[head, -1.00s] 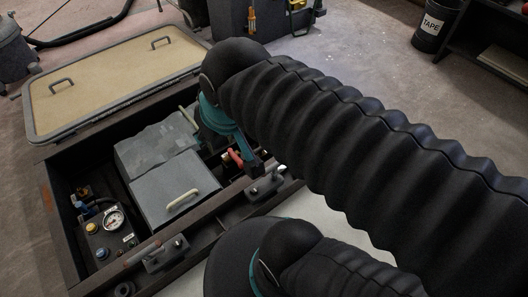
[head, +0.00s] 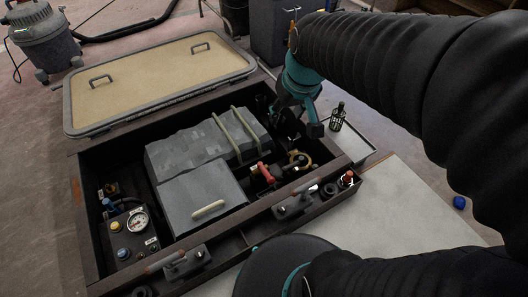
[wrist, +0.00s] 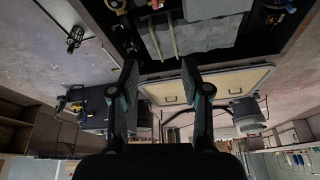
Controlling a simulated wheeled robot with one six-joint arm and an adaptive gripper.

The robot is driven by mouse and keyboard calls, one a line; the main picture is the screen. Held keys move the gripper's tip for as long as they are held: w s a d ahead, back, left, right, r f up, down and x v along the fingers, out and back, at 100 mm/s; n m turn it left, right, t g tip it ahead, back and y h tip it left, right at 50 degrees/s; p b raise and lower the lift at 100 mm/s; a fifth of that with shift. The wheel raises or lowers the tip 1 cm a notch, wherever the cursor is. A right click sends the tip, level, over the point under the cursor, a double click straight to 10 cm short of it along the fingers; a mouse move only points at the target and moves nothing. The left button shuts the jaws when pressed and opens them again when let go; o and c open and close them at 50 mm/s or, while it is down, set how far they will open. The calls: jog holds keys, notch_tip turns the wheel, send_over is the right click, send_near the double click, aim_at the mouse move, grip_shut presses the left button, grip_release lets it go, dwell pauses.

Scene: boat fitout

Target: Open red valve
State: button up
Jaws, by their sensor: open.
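The red valve handle (head: 264,172) is inside the dark open locker, at the right of the grey box. It sits on dark pipework beside a brass-coloured ring fitting (head: 299,160). My gripper (head: 297,118) is above and behind the handle in the head view, apart from it. In the wrist view my gripper (wrist: 159,64) is open, with nothing between its two fingers.
The locker's front rim (head: 240,215) carries latches. A grey box with a pale handle (head: 208,210) and a strapped grey cover (head: 200,140) fill its middle. The tan hatch lid (head: 150,75) lies behind. A dark caged lamp (head: 338,117) stands at right.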

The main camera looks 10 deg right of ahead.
jog(key=w+f+g, duration=0.2)
jog(key=w+f, duration=0.5)
jog(key=w, duration=0.3)
jog(key=n+g+y, duration=0.1)
jog(key=n+g, duration=0.1)
send_over(267, 173)
jog(key=d, duration=0.2)
notch_tip(267, 173, down, 20)
jog(key=shift+g, duration=0.3)
jog(key=f, duration=0.9)
jog(key=a+f, duration=0.1)
jog(key=f, duration=1.6)
jog(key=shift+a+f, duration=0.3)
jog(key=shift+a, duration=0.05)
grip_shut()
